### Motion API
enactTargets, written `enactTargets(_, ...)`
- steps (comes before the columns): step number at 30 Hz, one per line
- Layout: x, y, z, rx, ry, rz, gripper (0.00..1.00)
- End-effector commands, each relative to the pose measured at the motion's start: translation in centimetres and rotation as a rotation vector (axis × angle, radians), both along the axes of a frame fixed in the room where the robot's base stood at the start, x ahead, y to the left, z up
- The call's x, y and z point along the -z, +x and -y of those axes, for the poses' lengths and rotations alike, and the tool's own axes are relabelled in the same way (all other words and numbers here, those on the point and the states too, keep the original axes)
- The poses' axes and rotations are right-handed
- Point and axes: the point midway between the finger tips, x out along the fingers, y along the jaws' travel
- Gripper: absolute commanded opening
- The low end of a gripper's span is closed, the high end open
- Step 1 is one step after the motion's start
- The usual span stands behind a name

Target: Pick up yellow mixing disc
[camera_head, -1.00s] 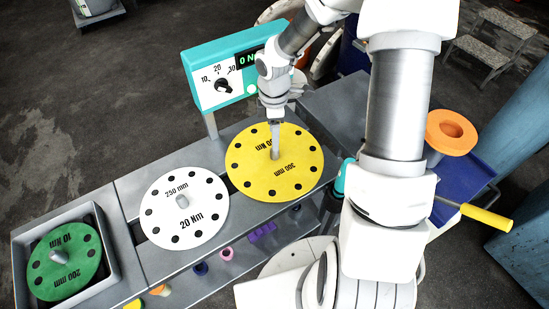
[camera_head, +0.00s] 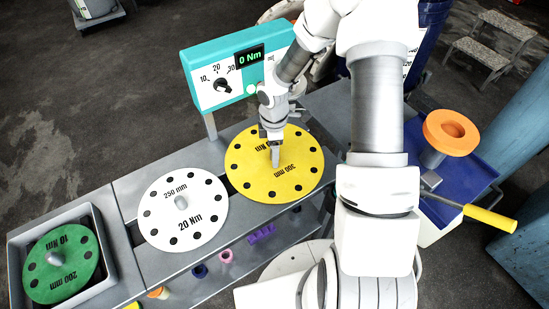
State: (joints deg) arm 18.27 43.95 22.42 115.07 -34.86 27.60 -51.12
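The yellow mixing disc (camera_head: 290,178), marked 300 mm with a ring of black holes, lies flat on the grey bench. My gripper (camera_head: 275,158) points down over the middle of the disc, at its central peg. The fingers look narrow and close together there. I cannot tell whether they touch the peg or are shut on it.
A white disc (camera_head: 183,226) marked 250 mm, 20 Nm lies to the left. A green disc (camera_head: 60,262) sits in a grey tray at far left. A teal torque panel (camera_head: 228,78) reading 0 Nm stands behind. An orange ring (camera_head: 450,133) sits at right.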

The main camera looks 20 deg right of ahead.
Motion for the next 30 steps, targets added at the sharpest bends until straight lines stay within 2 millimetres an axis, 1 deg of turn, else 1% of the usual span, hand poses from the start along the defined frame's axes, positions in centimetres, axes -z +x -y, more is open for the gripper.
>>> enactTargets(1, -0.02, 0.0, -0.01, 0.0, 0.0, 0.0, 0.57)
enactTargets(5, -0.02, 0.0, -0.01, 0.0, 0.0, 0.0, 0.34)
enactTargets(6, -0.03, 0.0, -0.01, 0.0, 0.0, 0.0, 0.26)
enactTargets(8, -0.03, -0.01, -0.02, 0.0, 0.0, 0.0, 0.15)
enactTargets(9, -0.03, -0.01, -0.02, 0.0, 0.0, 0.0, 0.08)
enactTargets(10, -0.03, -0.01, -0.02, 0.0, 0.0, 0.0, 0.03)
enactTargets(11, -0.03, -0.01, -0.02, 0.0, 0.0, 0.0, 0.0)
enactTargets(30, -0.04, -0.01, -0.03, 0.0, 0.0, 0.0, 0.0)
